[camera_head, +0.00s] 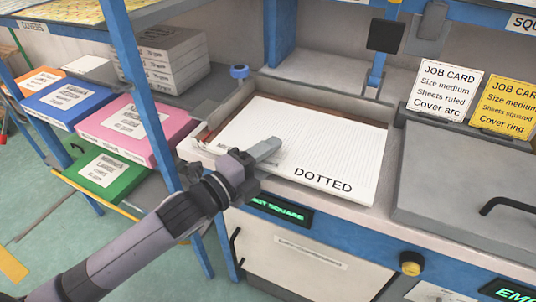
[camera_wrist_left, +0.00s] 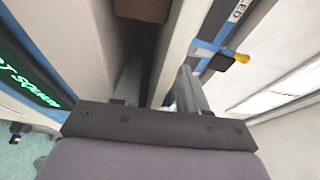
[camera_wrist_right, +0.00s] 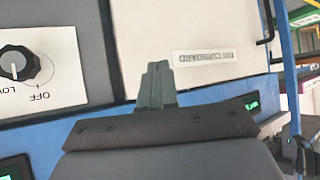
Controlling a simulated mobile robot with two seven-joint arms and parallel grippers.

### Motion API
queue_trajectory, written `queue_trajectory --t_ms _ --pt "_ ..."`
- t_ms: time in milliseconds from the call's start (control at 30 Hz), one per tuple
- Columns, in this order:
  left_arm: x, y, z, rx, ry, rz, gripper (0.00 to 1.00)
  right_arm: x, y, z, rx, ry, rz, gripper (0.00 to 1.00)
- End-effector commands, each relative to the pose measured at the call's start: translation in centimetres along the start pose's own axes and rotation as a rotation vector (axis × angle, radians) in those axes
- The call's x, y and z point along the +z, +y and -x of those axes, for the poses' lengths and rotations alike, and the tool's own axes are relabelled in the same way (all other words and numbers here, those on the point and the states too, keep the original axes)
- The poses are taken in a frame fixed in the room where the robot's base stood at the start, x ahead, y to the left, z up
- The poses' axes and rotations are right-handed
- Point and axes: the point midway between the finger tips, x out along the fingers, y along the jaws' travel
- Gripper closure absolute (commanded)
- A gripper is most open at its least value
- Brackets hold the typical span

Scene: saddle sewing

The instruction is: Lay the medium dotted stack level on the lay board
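The medium dotted stack (camera_head: 315,145) is a thick white slab marked DOTTED. It lies in a shallow grey tray (camera_head: 378,104) in the head view. My left gripper (camera_head: 268,148) is at its left front edge, one finger over the top. In the left wrist view the fingers of my left gripper (camera_wrist_left: 158,88) stand apart, on either side of the slab's pale edge (camera_wrist_left: 182,45). A dark gap shows beside the left finger. My right gripper (camera_wrist_right: 158,82) is shut and empty before a white cupboard front. I cannot tell which surface is the lay board.
A grey slab with a black handle (camera_head: 465,185) is to the right. Two job cards (camera_head: 445,88) stand behind it. A blue post (camera_head: 142,85) and pink, blue and green boxes (camera_head: 135,128) are at left. A green-lit display (camera_head: 278,210) is below the tray.

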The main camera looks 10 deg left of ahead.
Motion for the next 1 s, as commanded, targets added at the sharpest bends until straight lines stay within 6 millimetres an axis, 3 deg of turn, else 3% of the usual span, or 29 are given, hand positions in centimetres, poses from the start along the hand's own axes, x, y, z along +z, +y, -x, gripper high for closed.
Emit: queue_trajectory --t_ms 167,600,867,1000 --pt "0.0 0.2 1.0 0.002 0.0 0.0 0.57 0.0 0.1 0.0 0.002 0.001 0.001 1.0" --pt "0.0 -0.1 6.6 -0.004 0.001 0.0 0.57 0.2 0.2 -0.2 0.004 -0.001 -0.001 1.0" --pt "0.0 -0.1 7.2 -0.003 -0.002 0.013 0.57 0.1 0.2 -0.1 0.003 -0.001 -0.001 1.0" --pt "0.2 0.8 7.6 0.019 -0.039 0.142 0.57 -0.6 0.1 0.4 0.003 0.0 0.0 1.0"
